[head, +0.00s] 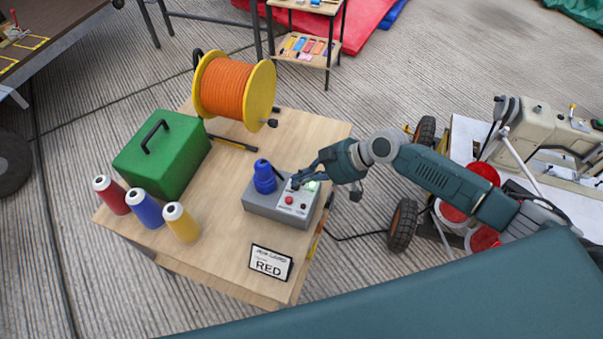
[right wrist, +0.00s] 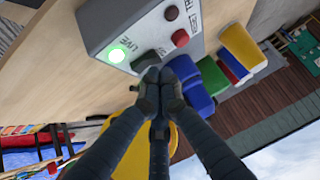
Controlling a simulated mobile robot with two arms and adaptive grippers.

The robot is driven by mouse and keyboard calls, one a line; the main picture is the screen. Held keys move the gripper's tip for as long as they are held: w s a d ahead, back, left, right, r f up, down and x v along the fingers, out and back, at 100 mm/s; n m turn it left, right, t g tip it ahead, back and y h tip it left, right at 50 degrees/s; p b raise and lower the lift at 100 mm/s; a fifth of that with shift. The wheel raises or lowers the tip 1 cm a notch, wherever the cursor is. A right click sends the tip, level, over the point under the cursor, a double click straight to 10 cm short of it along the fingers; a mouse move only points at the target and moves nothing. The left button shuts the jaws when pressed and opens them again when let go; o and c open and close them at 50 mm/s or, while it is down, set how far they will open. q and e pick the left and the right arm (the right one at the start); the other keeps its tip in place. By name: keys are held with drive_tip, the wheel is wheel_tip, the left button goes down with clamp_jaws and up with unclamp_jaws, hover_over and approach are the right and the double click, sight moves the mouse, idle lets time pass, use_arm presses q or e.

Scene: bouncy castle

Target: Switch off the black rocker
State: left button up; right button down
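The grey control box (head: 275,208) sits on the wooden table and also shows in the right wrist view (right wrist: 105,22). The black rocker (right wrist: 146,60) is on its face, beside a lit green lamp (right wrist: 118,54) marked LIVE. My right gripper (head: 297,182) is over the box's far side. In the right wrist view its fingertips (right wrist: 158,78) are together with nothing seen between them, right at the rocker's edge. I cannot tell whether they touch it. The rocker's tilt is unclear, and the gripper hides it in the head view. My left gripper is not in view.
A red button (head: 289,200) and a blue plug (head: 264,177) are on the box. A RED sign (head: 271,262), three thread spools (head: 147,208), a green case (head: 165,155) and an orange hose reel (head: 235,88) share the table. Bare tabletop lies left of the box.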

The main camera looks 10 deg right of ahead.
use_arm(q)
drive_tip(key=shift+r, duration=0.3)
use_arm(e)
drive_tip(key=shift+s+a+f+t, duration=0.15)
drive_tip(key=shift+s+f+t, duration=0.2)
drive_tip(key=shift+f+t, duration=0.05)
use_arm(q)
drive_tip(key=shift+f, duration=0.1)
use_arm(e)
drive_tip(key=shift+w, duration=0.1)
drive_tip(key=shift+w+d+b, duration=0.4)
drive_tip(key=shift+w+d, duration=0.1)
drive_tip(key=shift+w, duration=0.15)
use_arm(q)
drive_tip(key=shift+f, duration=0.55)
